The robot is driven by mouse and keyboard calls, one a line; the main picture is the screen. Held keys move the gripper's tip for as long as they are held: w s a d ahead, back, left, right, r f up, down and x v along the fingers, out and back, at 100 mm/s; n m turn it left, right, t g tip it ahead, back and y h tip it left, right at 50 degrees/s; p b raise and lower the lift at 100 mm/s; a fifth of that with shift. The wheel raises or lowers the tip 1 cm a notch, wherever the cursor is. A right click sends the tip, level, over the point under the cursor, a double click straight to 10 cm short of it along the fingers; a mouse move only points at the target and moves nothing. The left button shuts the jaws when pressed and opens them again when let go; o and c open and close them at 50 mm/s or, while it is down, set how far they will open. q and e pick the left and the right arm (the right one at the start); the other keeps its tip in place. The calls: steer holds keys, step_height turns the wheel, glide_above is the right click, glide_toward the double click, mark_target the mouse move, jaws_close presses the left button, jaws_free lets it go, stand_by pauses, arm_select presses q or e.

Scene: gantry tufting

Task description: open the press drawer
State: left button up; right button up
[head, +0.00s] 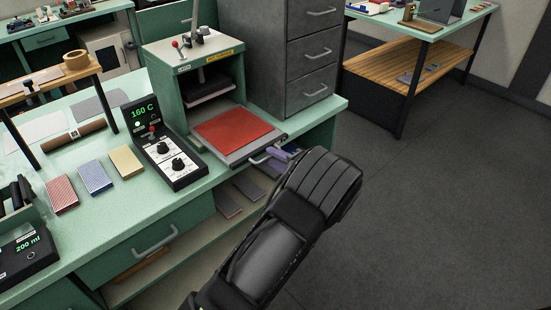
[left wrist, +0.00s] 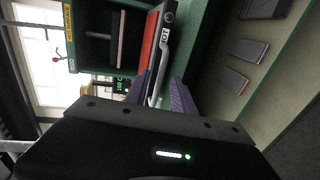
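The press (head: 197,75) is a green box on the bench, with a lever on top. Its drawer, a grey tray with a red pad (head: 232,130), sticks out of the front opening. The drawer's handle (head: 268,153) is a pale bar on the tray's front edge. My left gripper (head: 279,156) is at the handle. In the left wrist view the handle bar (left wrist: 156,75) lies between the two purple fingers, which stand apart with a gap beside the bar. The red pad (left wrist: 149,42) shows edge-on there. My right gripper is not in view.
A control box (head: 165,146) reading 160 C stands left of the press. A grey drawer cabinet (head: 306,75) stands close on the right. Flat grey pieces (head: 227,203) lie on the shelf below the bench top. The floor (head: 440,200) to the right is clear.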

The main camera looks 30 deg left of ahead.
arm_select(q)
steer(key=b+v, duration=0.1)
steer(key=v, duration=0.6)
steer(key=shift+d, duration=0.35)
steer(key=shift+s+r, duration=0.1)
steer(key=s+d+f+n+g+h, duration=0.25)
steer(key=s+f+n+h, duration=0.2)
steer(key=s+f, duration=0.55)
steer(key=s+d+f+n+g+h, duration=0.1)
steer(key=s+f+n+g+h, duration=0.4)
steer(key=f, duration=0.8)
steer(key=s+d+f+n+h, duration=0.4)
steer(key=s+d+f+n, duration=0.35)
steer(key=s+n, duration=0.2)
steer(key=s+d+n+t+h, duration=0.1)
steer(key=s+d+n+h, duration=0.2)
steer(key=d+n, duration=0.3)
steer(key=s+d+r+n+t+h, duration=0.1)
steer(key=d+n, duration=0.6)
steer(key=n, duration=0.9)
steer(key=s+t+h, duration=0.1)
steer(key=s+h, duration=0.1)
steer(key=s, duration=0.1)
steer(key=shift+s, duration=0.15)
